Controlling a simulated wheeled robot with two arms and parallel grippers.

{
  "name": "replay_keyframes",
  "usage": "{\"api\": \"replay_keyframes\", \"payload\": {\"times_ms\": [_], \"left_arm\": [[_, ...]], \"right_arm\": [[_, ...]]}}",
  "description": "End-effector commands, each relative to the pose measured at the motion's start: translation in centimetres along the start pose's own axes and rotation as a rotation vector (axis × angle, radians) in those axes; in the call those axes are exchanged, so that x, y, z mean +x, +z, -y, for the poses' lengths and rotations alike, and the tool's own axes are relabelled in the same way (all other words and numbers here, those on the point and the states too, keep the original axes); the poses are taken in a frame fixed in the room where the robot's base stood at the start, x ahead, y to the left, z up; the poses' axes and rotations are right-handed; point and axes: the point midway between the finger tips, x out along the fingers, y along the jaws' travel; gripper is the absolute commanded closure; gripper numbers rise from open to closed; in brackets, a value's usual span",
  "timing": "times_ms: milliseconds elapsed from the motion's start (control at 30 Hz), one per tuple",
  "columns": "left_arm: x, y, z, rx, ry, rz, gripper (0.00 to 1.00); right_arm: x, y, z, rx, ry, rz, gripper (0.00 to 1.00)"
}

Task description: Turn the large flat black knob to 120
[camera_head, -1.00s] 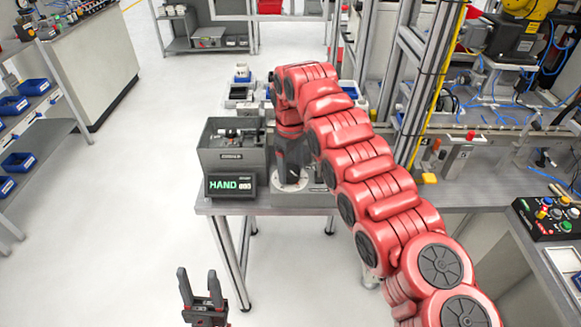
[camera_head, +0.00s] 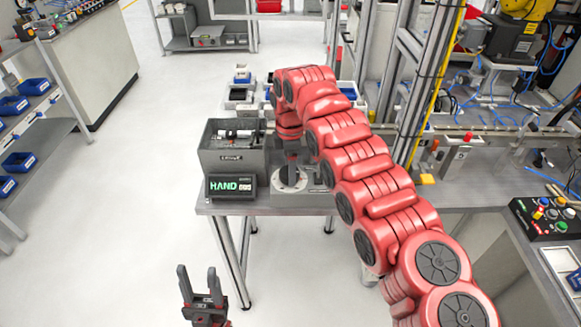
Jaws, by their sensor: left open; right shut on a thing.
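The black knob (camera_head: 291,180) sits on a round pale dial on a grey panel at the front of the table. My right gripper (camera_head: 291,166) reaches down from the red arm and is shut on the knob; the fingers and wrist hide part of it. A display (camera_head: 231,186) left of the dial shows "HAND" in green and small digits that I cannot read surely. My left gripper (camera_head: 198,276) is open and empty, low in the picture in front of the table, pointing up.
A grey open box (camera_head: 232,160) with a light cylindrical part stands behind the display. Small blue and white trays (camera_head: 240,92) stand further back. A metal frame post and a conveyor (camera_head: 480,140) are to the right.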

Motion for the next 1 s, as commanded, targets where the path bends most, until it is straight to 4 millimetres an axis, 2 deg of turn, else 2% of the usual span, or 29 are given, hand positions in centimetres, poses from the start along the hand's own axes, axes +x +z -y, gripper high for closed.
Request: {"api": "replay_keyframes", "payload": {"times_ms": [300,667,700,867,1000], "left_arm": [[0.13,-0.02,0.01,0.0,0.0,0.0,0.5],[0.13,-0.02,0.01,0.0,0.0,0.0,0.5],[0.13,-0.03,0.01,0.0,0.0,0.0,0.5],[0.13,-0.02,0.01,0.0,0.0,0.0,0.5],[0.13,-0.03,0.01,0.0,0.0,0.0,0.5]], "right_arm": [[-0.03,-0.02,-0.02,-0.067,0.0,0.0,0.87],[-0.02,-0.01,-0.03,-0.07,0.0,0.0,0.87],[-0.02,-0.01,-0.03,-0.07,0.0,0.0,0.3],[-0.01,-0.01,-0.02,-0.07,0.0,0.0,0.01],[-0.01,0.0,-0.02,-0.069,0.0,0.0,0.01]]}}
